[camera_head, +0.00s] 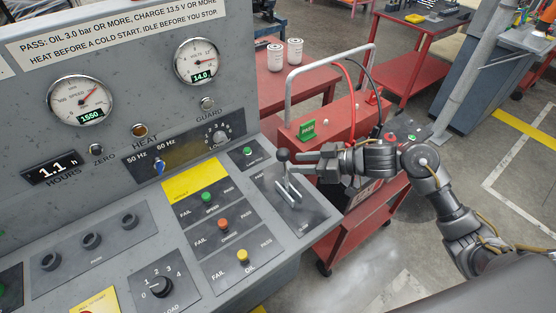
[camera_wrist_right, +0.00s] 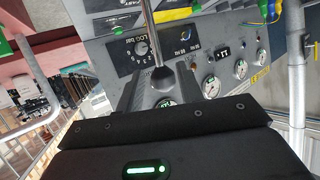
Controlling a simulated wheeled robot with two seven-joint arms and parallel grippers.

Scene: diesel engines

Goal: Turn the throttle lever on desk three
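The throttle lever (camera_head: 284,157) has a dark ball knob on a thin metal stalk. It rises from a slotted plate (camera_head: 309,209) at the right end of the sloping desk. My right gripper (camera_head: 296,161) reaches in from the right, with its two fingers apart and their tips at the knob. In the right wrist view the lever's knob (camera_wrist_right: 163,78) hangs between the fingers of the right gripper (camera_wrist_right: 155,82). A gap shows beside the knob, so I see no firm grip. My left gripper is out of view.
The grey desk carries a dial knob (camera_head: 160,286), green, red and yellow buttons, and gauges on its upright panel. A red cart (camera_head: 320,128) with a metal handle (camera_head: 330,62) stands close behind my right gripper. White cans stand on a red table (camera_head: 262,85) farther back.

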